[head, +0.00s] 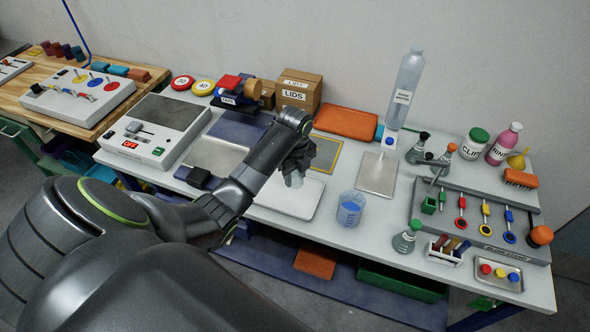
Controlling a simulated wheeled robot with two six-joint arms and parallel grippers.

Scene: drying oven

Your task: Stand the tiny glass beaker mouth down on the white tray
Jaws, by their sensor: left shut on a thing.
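My left gripper (297,168) comes in from the left and hangs over the white tray (306,207). It is shut on the tiny glass beaker (294,180), a small clear grey piece that shows below the fingers. The beaker is over the back part of the tray. I cannot tell which way its mouth faces or whether it touches the tray. The tray is flat and pale, near the table's front edge, and partly hidden by my left arm. My right gripper is not in view.
A larger beaker with blue content (350,208) stands just right of the tray. A grey plate (376,174) and a tall bottle (405,90) are behind it. A hotplate-like device (160,125) is left. A yellow-framed mat (326,153) lies behind the gripper. The right side is crowded.

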